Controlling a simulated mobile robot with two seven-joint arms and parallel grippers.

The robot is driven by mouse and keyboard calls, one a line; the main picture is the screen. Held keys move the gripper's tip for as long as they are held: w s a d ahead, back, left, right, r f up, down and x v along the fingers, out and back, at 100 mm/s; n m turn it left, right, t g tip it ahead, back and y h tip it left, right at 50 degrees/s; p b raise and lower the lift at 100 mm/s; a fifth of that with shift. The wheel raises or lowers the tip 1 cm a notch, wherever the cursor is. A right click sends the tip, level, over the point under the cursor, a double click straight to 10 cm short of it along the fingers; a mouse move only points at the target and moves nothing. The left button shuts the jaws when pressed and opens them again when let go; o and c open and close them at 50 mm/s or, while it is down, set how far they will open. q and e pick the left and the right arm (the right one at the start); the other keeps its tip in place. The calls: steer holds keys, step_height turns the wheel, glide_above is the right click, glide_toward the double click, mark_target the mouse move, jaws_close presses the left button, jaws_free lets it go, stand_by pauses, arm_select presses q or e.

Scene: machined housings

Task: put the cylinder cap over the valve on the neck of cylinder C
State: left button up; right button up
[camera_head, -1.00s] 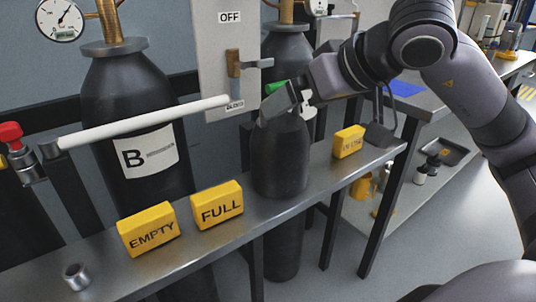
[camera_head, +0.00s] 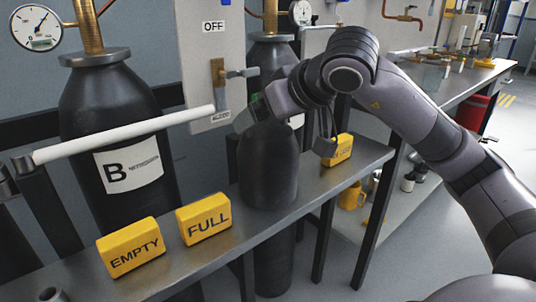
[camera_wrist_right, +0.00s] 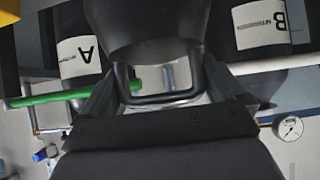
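A dark, bottle-shaped cap (camera_head: 268,170) stands upright on the metal shelf, right of the FULL block. My right gripper (camera_head: 252,115) is at its top, hiding part of it. In the right wrist view, the fingers (camera_wrist_right: 165,80) are spread on either side of the dark cap (camera_wrist_right: 145,35), with a pale opening framed in black between them. Whether they touch it I cannot tell. Cylinder B (camera_head: 85,110) stands behind the shelf at left. Cylinder A (camera_wrist_right: 80,50) shows in the right wrist view. No label C is readable. My left gripper is out of view.
Yellow EMPTY (camera_head: 131,247), FULL (camera_head: 204,220) and a third block (camera_head: 337,150) sit on the shelf (camera_head: 235,235). A white rod (camera_head: 125,133) crosses before cylinder B. A grey OFF panel (camera_head: 213,60) stands behind. A green rod (camera_wrist_right: 75,95) crosses cylinder A.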

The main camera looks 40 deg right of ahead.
steer(key=c, duration=1)
steer(key=shift+r, duration=0.1)
steer(key=shift+c, duration=1.3)
steer(key=shift+r, duration=0.1)
